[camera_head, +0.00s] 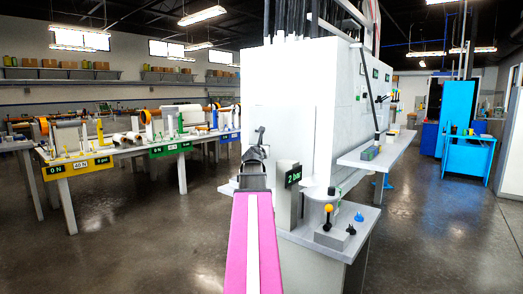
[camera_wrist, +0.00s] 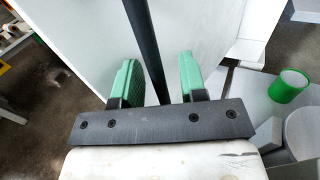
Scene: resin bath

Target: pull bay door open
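The large white cabinet (camera_head: 268,80) stands ahead, with a paler upright panel on its near face that looks like the bay door (camera_head: 296,135). My gripper (camera_head: 257,155) is at the left part of this face. In the wrist view, my gripper (camera_wrist: 162,80) has its two green fingers apart. A dark bar (camera_wrist: 145,45), which looks like the door handle, runs between them. The bar is close to the left finger, with a clear gap to the right finger. A white surface (camera_wrist: 200,30) lies behind the bar. The door looks closed, though its edges are hard to make out.
A "2 bar" display (camera_head: 293,176) and a grey shelf (camera_head: 345,235) with a yellow-topped lever (camera_head: 328,212) stand just right of my arm. A green cup (camera_wrist: 288,87) shows at right in the wrist view. Benches (camera_head: 80,158) stand at left, with open floor (camera_head: 150,240) before them.

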